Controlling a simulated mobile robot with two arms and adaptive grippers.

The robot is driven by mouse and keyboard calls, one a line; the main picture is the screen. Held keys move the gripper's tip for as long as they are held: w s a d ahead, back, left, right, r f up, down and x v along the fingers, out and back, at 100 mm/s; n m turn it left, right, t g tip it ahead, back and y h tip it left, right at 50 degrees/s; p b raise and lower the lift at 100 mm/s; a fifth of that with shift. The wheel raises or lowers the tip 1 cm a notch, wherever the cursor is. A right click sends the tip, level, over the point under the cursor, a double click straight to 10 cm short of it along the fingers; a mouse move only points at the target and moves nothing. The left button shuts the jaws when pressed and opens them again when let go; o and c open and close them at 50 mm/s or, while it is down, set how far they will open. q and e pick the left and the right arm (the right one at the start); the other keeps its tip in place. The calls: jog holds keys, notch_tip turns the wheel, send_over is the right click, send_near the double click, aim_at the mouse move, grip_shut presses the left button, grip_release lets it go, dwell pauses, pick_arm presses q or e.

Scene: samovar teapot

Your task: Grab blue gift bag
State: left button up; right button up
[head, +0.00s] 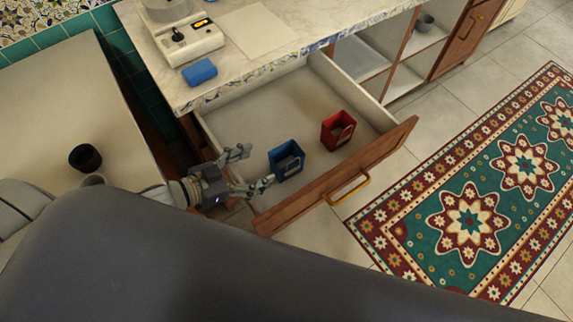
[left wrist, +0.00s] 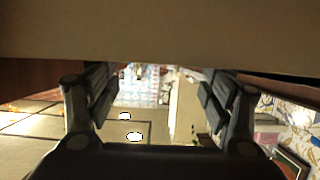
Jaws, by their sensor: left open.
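A blue gift bag (head: 286,160) stands inside the open drawer (head: 262,108), near its left front part. My left gripper (head: 252,170) is open at the drawer's left side, just left of the blue bag, with its fingers pointing toward it. I see no bag between the fingers. In the left wrist view my left gripper (left wrist: 160,100) also shows spread fingers with nothing held between them. The blue bag cannot be made out in that view. My right gripper is not in view.
A red bag (head: 338,130) stands in the drawer to the right of the blue one. The drawer front with its gold handle (head: 348,188) is pulled out. A blue block (head: 199,72) lies on the marble counter (head: 165,68). A dark cup (head: 85,157) is on the left surface.

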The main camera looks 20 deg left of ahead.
aim_at(298, 152)
pick_arm(q)
jog(key=x, duration=0.7)
jog(key=shift+w+d, duration=0.1)
jog(key=shift+d, duration=0.2)
jog(key=shift+w+d+f, duration=0.2)
jog(key=shift+w+d, duration=0.15)
jog(key=shift+w, duration=0.1)
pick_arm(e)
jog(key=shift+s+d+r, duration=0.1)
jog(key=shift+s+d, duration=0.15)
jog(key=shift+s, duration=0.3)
pick_arm(q)
jog(key=c, duration=1)
